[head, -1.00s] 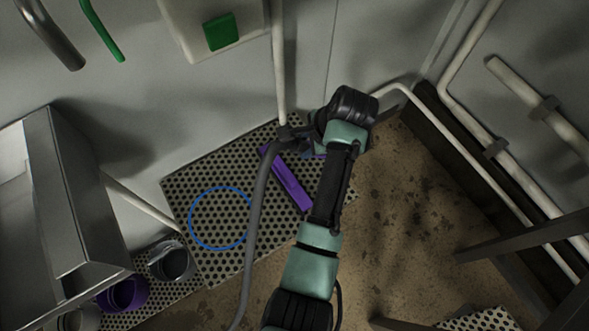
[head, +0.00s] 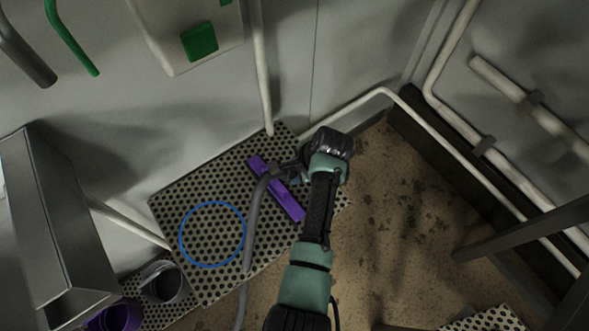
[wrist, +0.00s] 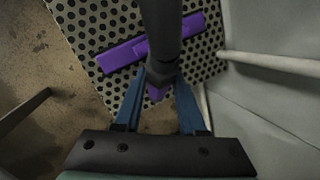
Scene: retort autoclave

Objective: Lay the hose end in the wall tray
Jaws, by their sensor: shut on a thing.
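My gripper (head: 293,174) is shut on the grey hose (head: 252,220) near its end. In the wrist view the dark hose (wrist: 161,30) lies between the two blue fingers (wrist: 158,108). The hose end is over or close to a purple bar-shaped tool (head: 290,204) on the perforated mat; the gap cannot be told. From my gripper the hose bends down across the mat and runs out at the bottom. A steel trough (head: 62,220) on the wall at the left, apparently the wall tray, is well away from my gripper; its inside is mostly hidden.
The perforated mat (head: 180,202) carries a blue ring (head: 181,236). Grey (head: 163,283) and purple (head: 118,317) buckets stand below the trough. White pipes (head: 262,70) run along the walls. A dark frame (head: 525,230) stands at right, with open floor (head: 390,230) between.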

